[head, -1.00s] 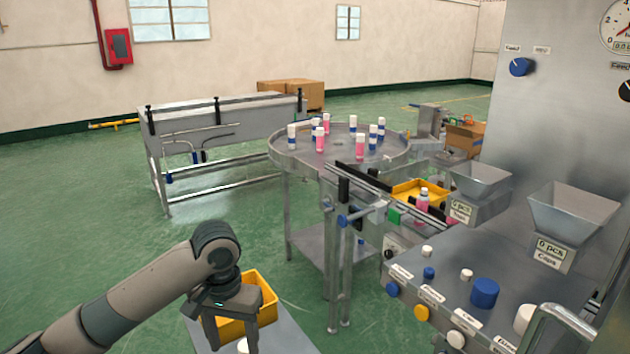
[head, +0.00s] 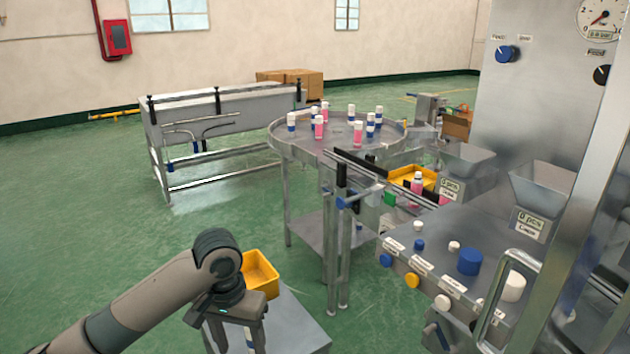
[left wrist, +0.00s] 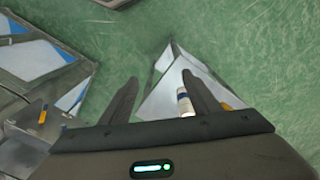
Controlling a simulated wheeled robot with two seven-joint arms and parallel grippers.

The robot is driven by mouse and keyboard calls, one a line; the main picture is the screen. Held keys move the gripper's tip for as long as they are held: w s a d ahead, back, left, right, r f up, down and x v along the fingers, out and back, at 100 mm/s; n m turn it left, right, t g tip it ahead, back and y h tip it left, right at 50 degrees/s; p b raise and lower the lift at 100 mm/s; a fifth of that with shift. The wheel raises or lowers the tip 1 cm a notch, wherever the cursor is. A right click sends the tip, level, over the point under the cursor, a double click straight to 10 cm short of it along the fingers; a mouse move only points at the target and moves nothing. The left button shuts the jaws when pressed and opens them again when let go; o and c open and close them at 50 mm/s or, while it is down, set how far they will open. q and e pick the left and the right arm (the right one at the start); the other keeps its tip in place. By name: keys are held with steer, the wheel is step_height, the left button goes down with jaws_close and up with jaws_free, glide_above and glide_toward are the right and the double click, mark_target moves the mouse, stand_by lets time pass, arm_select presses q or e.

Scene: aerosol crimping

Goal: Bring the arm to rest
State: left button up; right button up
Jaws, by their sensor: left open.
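My left arm comes in from the lower left of the head view. Its gripper (head: 236,343) points down above a small grey table (head: 298,325), its fingers apart. In the left wrist view the two fingers (left wrist: 158,78) are spread, with no object clasped between them. A white and blue can (left wrist: 185,102) shows beside the right finger, partly hidden by it. A white and blue piece also shows behind the gripper in the head view (head: 249,338). My right gripper is not in view.
A yellow bin (head: 260,273) sits on the small table, close behind the gripper. A round table (head: 290,150) carries several pink and blue cans. A machine panel with buttons (head: 430,275) and a metal handle frame (head: 510,290) stand at the right. Green floor lies open at left.

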arm_select(q)
steer(key=s+d+f+m+t+h, duration=0.1)
steer(key=s+d+f+h, duration=0.15)
steer(key=s+f, duration=0.4)
steer(key=s+d+f+t+h, duration=0.1)
steer(key=s+d+f, duration=0.2)
steer(key=s+f, duration=0.4)
steer(key=s+a+f+n+t+y, duration=0.1)
steer(key=s+a+f+y, duration=0.15)
steer(key=s+a, duration=0.55)
steer(key=s+a+f+n+y, duration=0.1)
steer(key=s+a+f, duration=0.35)
steer(key=s, duration=0.45)
step_height(320, 180, down, 29)
steer(key=s+g+b, duration=0.1)
steer(key=s+a+f, duration=0.1)
steer(key=s+f, duration=0.8)
steer(key=s+a+f+g+b, duration=0.1)
steer(key=s+a+f, duration=0.1)
steer(key=s+f, duration=0.7)
steer(key=shift+s+a+f+m+y, duration=0.15)
steer(key=shift+a+m+y, duration=0.15)
steer(key=shift+m, duration=0.1)
